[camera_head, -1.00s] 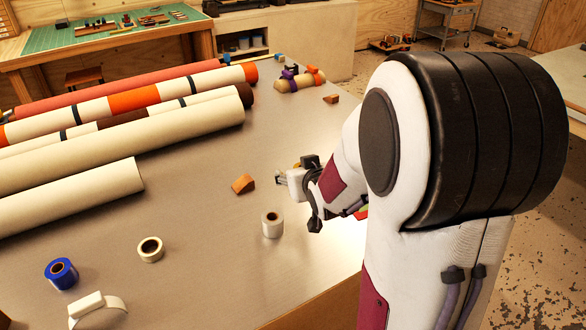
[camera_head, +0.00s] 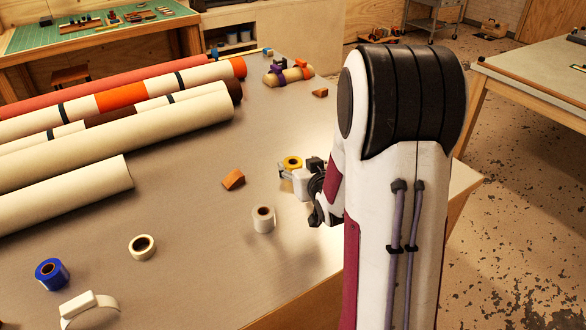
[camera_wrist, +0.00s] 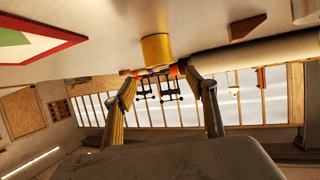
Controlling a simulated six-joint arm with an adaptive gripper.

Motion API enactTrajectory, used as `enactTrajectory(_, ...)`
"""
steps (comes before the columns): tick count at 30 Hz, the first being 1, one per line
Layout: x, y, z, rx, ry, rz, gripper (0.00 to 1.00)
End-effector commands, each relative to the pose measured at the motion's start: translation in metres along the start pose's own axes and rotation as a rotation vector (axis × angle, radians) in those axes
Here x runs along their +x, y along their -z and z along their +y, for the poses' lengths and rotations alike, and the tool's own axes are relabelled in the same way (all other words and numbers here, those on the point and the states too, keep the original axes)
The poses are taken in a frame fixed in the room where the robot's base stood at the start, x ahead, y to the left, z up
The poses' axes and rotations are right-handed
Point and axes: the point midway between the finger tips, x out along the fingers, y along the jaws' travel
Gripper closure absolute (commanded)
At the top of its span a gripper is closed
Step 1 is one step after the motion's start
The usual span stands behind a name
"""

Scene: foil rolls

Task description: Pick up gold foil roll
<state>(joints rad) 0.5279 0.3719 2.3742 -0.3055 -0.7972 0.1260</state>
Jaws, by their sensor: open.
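The gold foil roll (camera_head: 292,162) stands on the grey table just beyond my gripper, partly hidden by it in the head view. In the wrist view the gold roll (camera_wrist: 157,48) hangs from the table surface, as that picture is upside down. My gripper (camera_wrist: 164,88) is open and empty, with one finger at each side of the picture's middle. The roll appears ahead of the fingertips, in the gap between their directions, and apart from them. In the head view my gripper (camera_head: 298,182) is low over the table, partly hidden by my arm.
A white roll (camera_head: 263,219) stands nearest my gripper, with an orange-brown wedge (camera_head: 233,180) to its upper left. A cream roll (camera_head: 142,247), a blue roll (camera_head: 51,273) and a white tape dispenser (camera_head: 90,308) are at the front left. Long fabric rolls (camera_head: 120,140) fill the left side.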

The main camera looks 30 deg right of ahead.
Motion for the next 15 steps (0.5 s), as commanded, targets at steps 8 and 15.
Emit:
enactTrajectory(8,0.016,-0.001,0.0,0.0,0.001,-0.001,0.44)
enactTrajectory(15,0.025,-0.002,0.0,-0.001,0.0,-0.001,0.44)
